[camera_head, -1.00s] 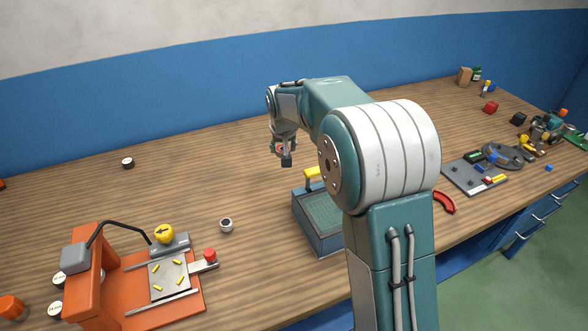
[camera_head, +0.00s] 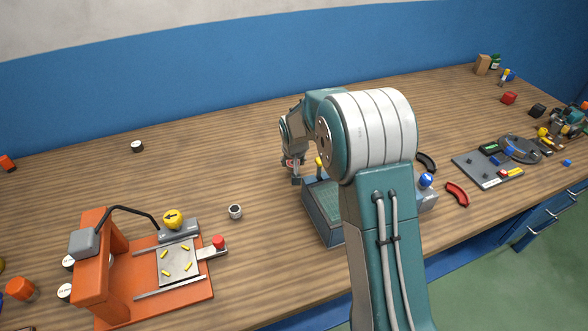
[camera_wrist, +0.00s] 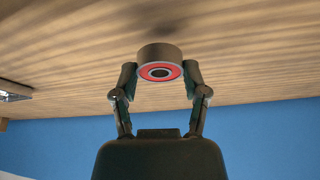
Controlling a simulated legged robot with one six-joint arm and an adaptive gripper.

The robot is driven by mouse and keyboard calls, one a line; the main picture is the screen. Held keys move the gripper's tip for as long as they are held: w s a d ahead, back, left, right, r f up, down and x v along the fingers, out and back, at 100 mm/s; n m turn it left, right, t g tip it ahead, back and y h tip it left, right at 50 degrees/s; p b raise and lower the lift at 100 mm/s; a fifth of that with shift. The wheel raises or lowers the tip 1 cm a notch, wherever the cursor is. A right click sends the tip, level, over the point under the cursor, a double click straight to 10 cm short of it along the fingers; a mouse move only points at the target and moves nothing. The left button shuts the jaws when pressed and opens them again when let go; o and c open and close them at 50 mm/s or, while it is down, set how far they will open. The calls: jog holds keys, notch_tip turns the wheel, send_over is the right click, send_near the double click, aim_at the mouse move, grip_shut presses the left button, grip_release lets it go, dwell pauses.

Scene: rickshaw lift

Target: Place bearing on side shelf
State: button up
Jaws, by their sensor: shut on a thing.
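My gripper (camera_head: 295,178) hangs above the bench just behind the teal box, at the left of my arm. In the wrist view its two fingers are shut on the bearing (camera_wrist: 160,58), a short dark cylinder with a red ring and a dark centre hole. The wood bench top shows behind the bearing, with a shadow on it; I cannot tell how large the gap is. In the head view the bearing is too small to make out clearly. No part is clearly recognisable as a side shelf.
The teal box (camera_head: 318,222) stands close to the gripper, partly hidden by my arm. An orange fixture (camera_head: 95,270) with a yellow knob stands front left. Small round parts (camera_head: 235,211) lie on the bench. Tools and blocks lie at right. The back middle is clear.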

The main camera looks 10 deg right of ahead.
jog(key=shift+f, duration=1.7)
jog(key=o, duration=1.3)
jog(key=shift+c, duration=0.2)
